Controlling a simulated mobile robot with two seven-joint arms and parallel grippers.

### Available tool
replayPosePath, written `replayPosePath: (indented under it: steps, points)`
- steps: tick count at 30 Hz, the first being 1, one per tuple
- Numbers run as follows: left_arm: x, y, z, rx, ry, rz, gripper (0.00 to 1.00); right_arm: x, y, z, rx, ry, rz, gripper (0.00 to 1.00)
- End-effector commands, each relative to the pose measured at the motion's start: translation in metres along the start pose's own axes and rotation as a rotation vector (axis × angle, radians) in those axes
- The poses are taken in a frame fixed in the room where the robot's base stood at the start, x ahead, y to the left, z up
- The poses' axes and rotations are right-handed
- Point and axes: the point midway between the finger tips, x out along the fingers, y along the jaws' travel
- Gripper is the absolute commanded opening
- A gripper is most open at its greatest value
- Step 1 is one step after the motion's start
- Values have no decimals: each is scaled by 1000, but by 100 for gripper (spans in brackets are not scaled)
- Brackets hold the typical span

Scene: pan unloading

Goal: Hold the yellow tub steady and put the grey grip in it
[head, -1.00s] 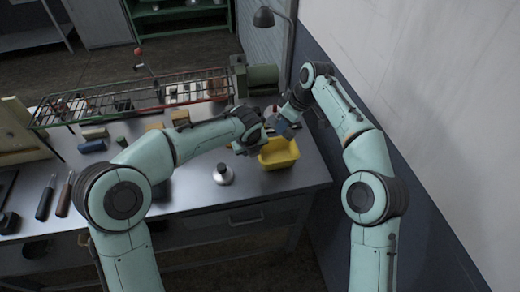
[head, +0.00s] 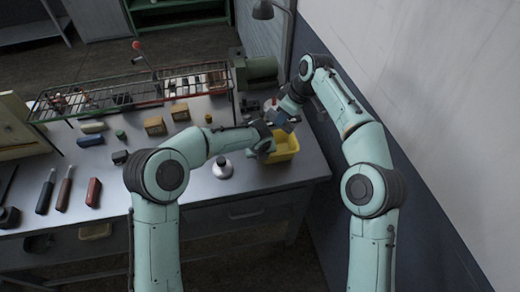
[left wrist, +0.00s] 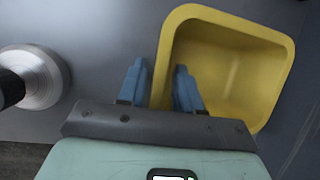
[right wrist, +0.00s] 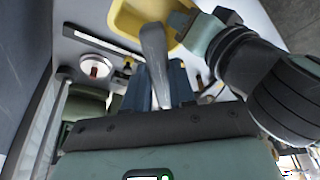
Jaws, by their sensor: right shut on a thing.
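The yellow tub (head: 291,152) stands near the right end of the grey bench. My left gripper (left wrist: 158,78) is open at the tub's left wall, one finger outside it and the other over the tub's inside in the left wrist view. In that view the tub (left wrist: 265,75) looks empty. My right gripper (right wrist: 160,85) is shut on the grey grip (right wrist: 154,50), a long grey piece that points out past the fingers toward the tub (right wrist: 125,18). In the head view the right gripper (head: 284,119) is above the tub's back side, and the grip is hard to make out.
A silver round object with a dark knob (head: 222,169) stands left of the tub. A wire rack (head: 130,90) runs along the back. A wall closes off the right side.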

Motion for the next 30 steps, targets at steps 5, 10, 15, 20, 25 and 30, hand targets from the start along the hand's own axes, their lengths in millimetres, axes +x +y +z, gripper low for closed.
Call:
replayPosePath:
  steps: [5, 10, 15, 20, 25, 30]
  points:
    - [4, 0, 0, 0, 0, 1, 34, 0, 0, 0, 0, 1, 0, 0]
    - [4, 0, 0, -1, 0, 1, 34, 0, 0, 0, 0, 1, 0, 0]
    - [4, 0, 0, -1, 0, 1, 0, 0, 0, 0, 0, 1, 0, 0]
    - [4, 0, 0, -1, 0, 1, 0, 0, 0, 0, 0, 0, 0, 0]
    - [4, 0, 0, -1, 0, 1, 0, 10, 0, 4, 0, -1, -1, 0]
    - [4, 0, 0, -1, 0, 1, 0, 21, 0, 8, 0, 0, 0, 0]
